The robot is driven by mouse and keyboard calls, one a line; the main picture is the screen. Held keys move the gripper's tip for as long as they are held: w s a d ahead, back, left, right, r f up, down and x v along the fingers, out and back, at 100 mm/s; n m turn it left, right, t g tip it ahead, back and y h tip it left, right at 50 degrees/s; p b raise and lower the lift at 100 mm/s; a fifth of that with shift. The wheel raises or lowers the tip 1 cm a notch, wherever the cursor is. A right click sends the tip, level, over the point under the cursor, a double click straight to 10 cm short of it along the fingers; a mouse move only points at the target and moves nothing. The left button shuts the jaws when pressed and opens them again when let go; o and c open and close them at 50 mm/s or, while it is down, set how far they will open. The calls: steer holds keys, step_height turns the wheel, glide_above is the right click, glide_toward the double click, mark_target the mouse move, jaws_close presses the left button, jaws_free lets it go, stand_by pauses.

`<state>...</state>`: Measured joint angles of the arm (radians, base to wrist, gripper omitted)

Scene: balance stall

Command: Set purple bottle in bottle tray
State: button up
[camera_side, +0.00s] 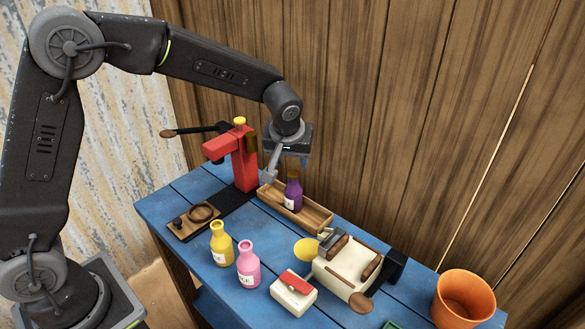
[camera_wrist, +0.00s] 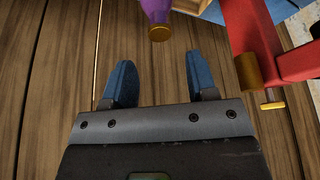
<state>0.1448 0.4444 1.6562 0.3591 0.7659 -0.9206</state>
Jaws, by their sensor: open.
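The purple bottle (camera_side: 292,193) with a brownish cap stands upright in the wooden bottle tray (camera_side: 319,219) in the side view. My gripper (camera_side: 287,165) is just above and behind it, fingers apart. In the wrist view the blue fingertips (camera_wrist: 160,80) are open with nothing between them. The purple bottle (camera_wrist: 157,10) shows at the top edge of that view, apart from the fingers, its cap facing the camera. The bottle's base is partly hidden by the tray's near wall.
A red press (camera_side: 243,165) with a black lever stands left of the tray. A yellow bottle (camera_side: 221,245) and a pink bottle (camera_side: 248,267) stand in front. A cream machine (camera_side: 347,266) and an orange bucket (camera_side: 464,299) are at right. A wooden wall rises behind.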

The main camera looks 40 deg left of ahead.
steer(key=shift+v, duration=2.35)
steer(key=s+a+r+m, duration=0.25)
steer(key=s+r, duration=0.45)
steer(key=s, duration=0.4)
steer(key=s+m+t+h, duration=0.1)
steer(key=s+m+h, duration=0.1)
steer(key=s, duration=1.4)
steer(key=shift+a+f+m+t, duration=0.4)
steer(key=shift+a+m, duration=0.1)
steer(key=shift+m, duration=0.35)
